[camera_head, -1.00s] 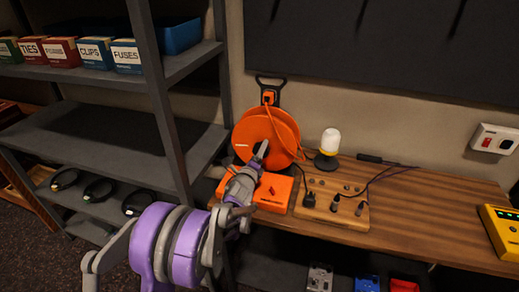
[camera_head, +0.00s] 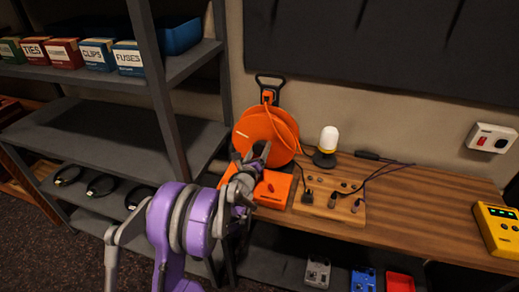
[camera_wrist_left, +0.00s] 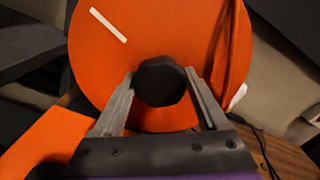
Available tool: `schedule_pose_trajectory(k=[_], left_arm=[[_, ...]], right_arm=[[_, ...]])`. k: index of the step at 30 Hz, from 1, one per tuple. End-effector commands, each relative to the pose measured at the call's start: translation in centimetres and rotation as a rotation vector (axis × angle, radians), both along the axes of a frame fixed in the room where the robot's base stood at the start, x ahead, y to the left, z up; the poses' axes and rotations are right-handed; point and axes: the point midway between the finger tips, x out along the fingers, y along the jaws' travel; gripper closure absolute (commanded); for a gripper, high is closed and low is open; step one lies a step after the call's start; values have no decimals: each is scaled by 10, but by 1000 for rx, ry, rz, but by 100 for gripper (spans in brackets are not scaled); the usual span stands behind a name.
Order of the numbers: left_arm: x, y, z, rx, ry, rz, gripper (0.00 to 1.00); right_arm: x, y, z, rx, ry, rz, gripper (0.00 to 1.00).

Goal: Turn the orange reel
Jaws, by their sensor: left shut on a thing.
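The orange reel (camera_head: 262,125) stands upright at the left end of the wooden desk, with a black handle frame behind it and an orange plug near its top. In the left wrist view, the orange reel (camera_wrist_left: 150,30) fills the upper middle, with a white mark at its upper left. A dark round knob (camera_wrist_left: 160,81) sticks out from its face. My left gripper (camera_head: 250,155) is in front of the reel's lower face. In the left wrist view, its two fingers are on either side of the knob, shut on it. My right gripper is not in view.
An orange box (camera_head: 271,189) lies below the reel. A wooden board (camera_head: 318,212) with plugs and cables, and a white-topped lamp (camera_head: 328,140), are to the right. A yellow device (camera_head: 499,230) sits at the far right. Grey shelving (camera_head: 160,100) stands close on the left.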

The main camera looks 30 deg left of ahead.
Motion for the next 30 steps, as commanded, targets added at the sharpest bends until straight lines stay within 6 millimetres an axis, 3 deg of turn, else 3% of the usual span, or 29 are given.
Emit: schedule_pose_trajectory(k=[9, 10, 14, 23, 30], left_arm=[[0, 0, 0, 1, -1, 1, 100], [0, 0, 0, 1, -1, 1, 23], [0, 0, 0, 0, -1, 1, 0], [-4, -1, 0, 0, 0, 0, 0], [-42, -9, -2, 1, 2, 1, 0]], right_arm=[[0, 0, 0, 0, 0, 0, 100], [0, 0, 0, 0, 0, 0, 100], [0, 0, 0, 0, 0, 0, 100], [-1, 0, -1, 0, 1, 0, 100], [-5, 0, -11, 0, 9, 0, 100]])
